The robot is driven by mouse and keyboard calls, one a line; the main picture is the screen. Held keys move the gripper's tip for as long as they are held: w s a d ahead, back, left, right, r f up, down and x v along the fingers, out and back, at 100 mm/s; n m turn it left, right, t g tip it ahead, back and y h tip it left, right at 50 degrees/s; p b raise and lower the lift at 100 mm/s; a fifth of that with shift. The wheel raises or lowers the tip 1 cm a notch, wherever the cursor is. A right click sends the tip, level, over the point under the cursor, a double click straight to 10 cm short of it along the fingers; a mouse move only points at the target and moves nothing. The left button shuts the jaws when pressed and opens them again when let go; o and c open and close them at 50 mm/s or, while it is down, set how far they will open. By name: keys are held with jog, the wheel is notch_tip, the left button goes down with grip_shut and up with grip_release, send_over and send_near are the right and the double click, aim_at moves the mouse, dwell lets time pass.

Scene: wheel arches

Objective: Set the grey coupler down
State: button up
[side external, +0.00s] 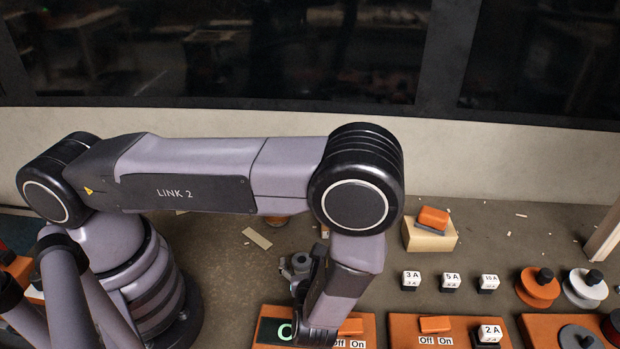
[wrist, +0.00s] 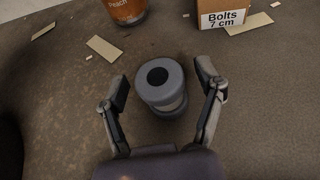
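The grey coupler (wrist: 148,92) stands on the brown worktop in the wrist view. It is a short round piece with a wide grey rim, a dark centre on top and a paler body below. My gripper (wrist: 163,84) is open around it, one finger on each side. A gap shows between each finger and the coupler, so neither seems to touch it. In the side external view my arm hides most of this spot, and I cannot clearly separate the coupler from my gripper there.
An orange container (wrist: 125,12) and a box marked "Bolts 7 cm" (wrist: 222,16) stand beyond the coupler. Flat wood chips (wrist: 103,47) lie nearby. Orange panels (side external: 400,328), labelled blocks (side external: 450,280) and round knobbed pieces (side external: 538,287) occupy the right side. Worktop around the coupler is mostly clear.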

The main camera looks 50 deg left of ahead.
jog(key=shift+r, duration=0.1)
jog(key=v, duration=0.3)
jog(key=r+v, duration=0.1)
jog(key=v, duration=0.3)
jog(key=shift+w+d, duration=0.1)
jog(key=shift+d, duration=0.05)
jog(key=w+a+r+n+g+h, duration=0.1)
jog(key=a+r+n+g+h, duration=0.15)
jog(key=r+n, duration=0.5)
jog(key=w+a+r+n+g+h, duration=0.1)
jog(key=a+r+n+g, duration=0.3)
jog(key=r, duration=0.6)
jog(key=s+a+r+n+t+h, duration=0.2)
jog(key=s+a+r+n+h, duration=0.2)
jog(key=s+r+n, duration=0.2)
jog(key=s+a+r+n+t+h, duration=0.3)
jog(key=s+a+r+n+h, duration=0.1)
jog(key=r, duration=0.7)
jog(key=s+a+n, duration=0.1)
jog(key=s+n, duration=0.1)
jog(key=n, duration=0.1)
jog(key=shift+s+r, duration=0.25)
jog(key=shift+s, duration=0.15)
